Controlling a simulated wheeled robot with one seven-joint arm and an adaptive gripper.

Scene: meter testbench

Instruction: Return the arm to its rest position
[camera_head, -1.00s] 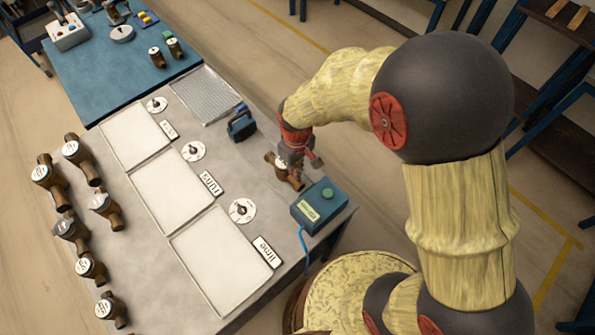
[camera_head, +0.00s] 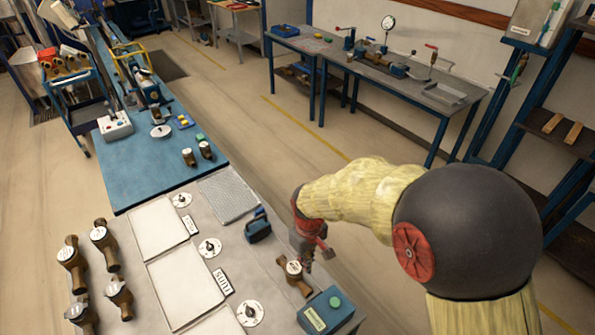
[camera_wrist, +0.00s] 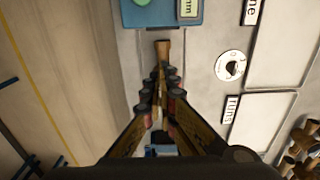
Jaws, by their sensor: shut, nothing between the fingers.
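My arm reaches in from the right over the grey bench. My gripper (camera_head: 309,266) points down beside a brass meter (camera_head: 293,272) near the bench's right edge. In the wrist view my gripper's fingers (camera_wrist: 160,74) are closed together and empty. A brass end of the meter (camera_wrist: 162,48) shows just beyond the fingertips, and the rest is hidden behind the fingers. I cannot tell whether the fingers touch it.
A blue box with a green button (camera_head: 326,311) stands close to the meter. A small dark-blue device (camera_head: 258,227) is on the other side. White trays (camera_head: 184,287), dials and several brass meters (camera_head: 72,262) cover the bench's left. The floor right of the bench (camera_head: 262,150) is clear.

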